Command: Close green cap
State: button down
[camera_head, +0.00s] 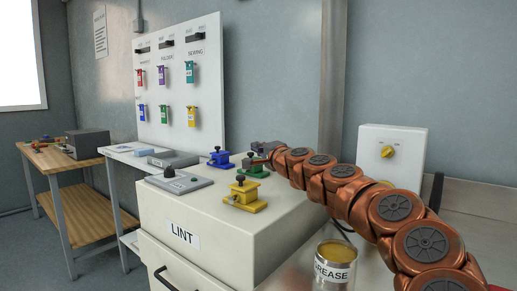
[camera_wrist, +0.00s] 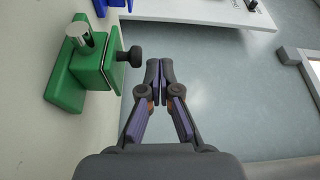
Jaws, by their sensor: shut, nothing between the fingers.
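The green fixture with its cap (camera_head: 257,169) stands on the cream cabinet top, partly behind my gripper (camera_head: 258,148) in the head view. In the wrist view the green fixture (camera_wrist: 88,70) is at the upper left. It has a green base, a block, a silver cylinder (camera_wrist: 79,35) and a black knob (camera_wrist: 131,56) pointing right. My gripper (camera_wrist: 160,68) is shut and empty. Its fingertips appear just right of the knob, with a small gap in the picture. I cannot tell how far open the cap is.
Blue (camera_head: 219,158) and yellow (camera_head: 244,196) fixtures stand near the green one on the cabinet (camera_head: 205,222). A grey plate with a black knob (camera_head: 170,173) lies to the left. A grease can (camera_head: 335,262) is at the front right. A white panel (camera_head: 178,85) stands behind.

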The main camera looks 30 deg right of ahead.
jog(key=shift+s, duration=0.1)
jog(key=shift+s+d+f, duration=0.1)
jog(key=shift+s+f, duration=0.05)
jog(key=shift+s, duration=2.8)
jog(key=shift+s+d+f, duration=0.1)
jog(key=shift+s+f, duration=0.05)
jog(key=shift+s, duration=2.8)
